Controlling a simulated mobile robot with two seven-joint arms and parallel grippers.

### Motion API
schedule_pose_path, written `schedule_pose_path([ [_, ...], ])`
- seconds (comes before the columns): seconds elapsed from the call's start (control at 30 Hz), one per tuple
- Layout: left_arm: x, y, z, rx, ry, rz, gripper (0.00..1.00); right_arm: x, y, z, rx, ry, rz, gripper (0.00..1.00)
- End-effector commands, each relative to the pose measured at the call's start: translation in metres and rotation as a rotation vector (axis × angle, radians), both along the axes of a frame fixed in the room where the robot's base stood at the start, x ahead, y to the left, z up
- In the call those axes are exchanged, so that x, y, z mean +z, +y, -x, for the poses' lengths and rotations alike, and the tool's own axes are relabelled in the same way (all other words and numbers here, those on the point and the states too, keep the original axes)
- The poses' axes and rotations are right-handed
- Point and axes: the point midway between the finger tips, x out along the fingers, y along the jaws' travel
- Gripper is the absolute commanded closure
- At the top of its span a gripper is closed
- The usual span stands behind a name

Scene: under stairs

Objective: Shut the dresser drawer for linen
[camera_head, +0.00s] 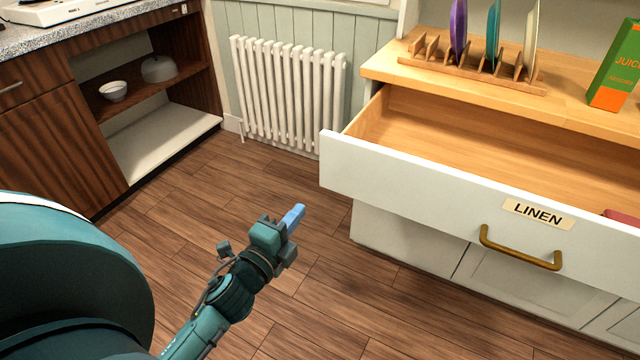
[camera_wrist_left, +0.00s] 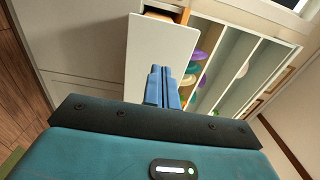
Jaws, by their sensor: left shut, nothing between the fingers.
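The linen drawer (camera_head: 440,195) of the dresser stands open, with a white front, a "LINEN" label (camera_head: 538,213) and a brass handle (camera_head: 520,254). Inside it is bare wood, with a reddish thing (camera_head: 622,218) at the right edge of the view. My left gripper (camera_head: 294,216) is shut and empty, in front of the dresser and left of the drawer front, apart from it. In the left wrist view the shut blue fingers (camera_wrist_left: 162,84) overlap the white drawer front (camera_wrist_left: 155,50); touching cannot be told. My right gripper is not in view.
On the dresser top (camera_head: 385,68) stand a wooden plate rack (camera_head: 470,74) with several plates and a green and orange juice box (camera_head: 616,68). A white radiator (camera_head: 288,95) is on the back wall. A brown cabinet (camera_head: 55,130) stands left. The wooden floor between is clear.

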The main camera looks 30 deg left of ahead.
Motion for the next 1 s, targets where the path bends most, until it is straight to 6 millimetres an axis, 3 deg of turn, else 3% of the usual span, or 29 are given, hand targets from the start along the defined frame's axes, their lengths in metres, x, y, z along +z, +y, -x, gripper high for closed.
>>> schedule_pose_path([
  [0.6, 0.001, 0.0, -0.116, 0.0, -0.001, 0.003, 1.0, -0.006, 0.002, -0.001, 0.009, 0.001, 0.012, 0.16],
  [0.8, 0.001, 0.0, -0.131, 0.001, 0.001, 0.004, 1.0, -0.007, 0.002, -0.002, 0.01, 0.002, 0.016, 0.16],
  [1.0, 0.001, 0.0, -0.133, 0.0, 0.001, 0.004, 1.0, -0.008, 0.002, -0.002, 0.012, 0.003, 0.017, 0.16],
])
